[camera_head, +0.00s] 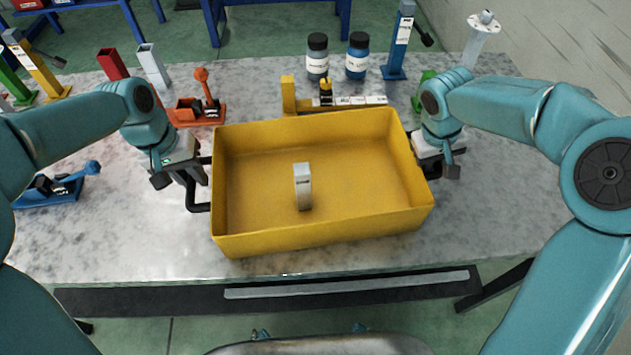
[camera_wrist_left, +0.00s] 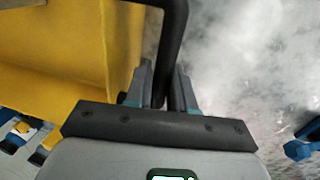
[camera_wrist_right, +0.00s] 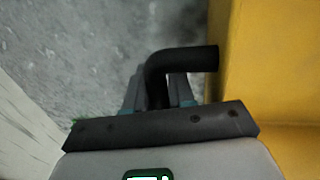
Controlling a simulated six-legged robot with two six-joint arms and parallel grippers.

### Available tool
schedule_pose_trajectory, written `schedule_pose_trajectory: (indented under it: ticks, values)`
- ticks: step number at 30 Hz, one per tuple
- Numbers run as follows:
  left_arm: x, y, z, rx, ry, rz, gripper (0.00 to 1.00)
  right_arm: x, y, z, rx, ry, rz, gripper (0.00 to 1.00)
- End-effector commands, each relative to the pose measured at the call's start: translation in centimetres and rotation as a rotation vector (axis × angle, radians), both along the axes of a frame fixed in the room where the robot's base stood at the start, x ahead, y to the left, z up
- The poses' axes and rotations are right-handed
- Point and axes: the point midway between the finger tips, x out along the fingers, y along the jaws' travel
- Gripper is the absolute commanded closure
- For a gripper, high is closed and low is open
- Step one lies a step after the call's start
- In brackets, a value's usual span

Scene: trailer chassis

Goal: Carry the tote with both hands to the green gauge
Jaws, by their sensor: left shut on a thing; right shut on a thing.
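The yellow tote (camera_head: 320,238) is in the middle of the head view, over the marble-topped table. A small grey-white block (camera_head: 303,187) stands inside it. My left gripper (camera_head: 193,180) is shut on the tote's black left handle (camera_wrist_left: 172,50). My right gripper (camera_head: 438,160) is shut on the black right handle (camera_wrist_right: 180,60). I cannot tell whether the tote's bottom touches the table. A green piece (camera_head: 424,88) shows behind my right wrist, partly hidden. A green upright (camera_head: 12,82) is at the far left. I cannot tell which is the green gauge.
Behind the tote are a yellow stand (camera_head: 289,95) and two bottles (camera_head: 317,58) (camera_head: 357,56). An orange clamp-like device (camera_head: 200,108) is left-behind, and a blue one (camera_head: 60,185) is at left. A blue post (camera_head: 399,42) stands back right. The right tabletop is largely clear.

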Motion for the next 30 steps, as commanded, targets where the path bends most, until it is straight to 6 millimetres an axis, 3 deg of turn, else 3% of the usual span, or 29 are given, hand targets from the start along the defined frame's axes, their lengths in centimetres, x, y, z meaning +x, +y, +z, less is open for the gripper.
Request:
schedule_pose_trajectory:
  ticks: [30]
  values:
    - [-0.05,-0.05,0.32,-0.001,0.003,-0.001,1.00,0.02,-0.02,0.49,-0.001,-0.001,0.000,1.00]
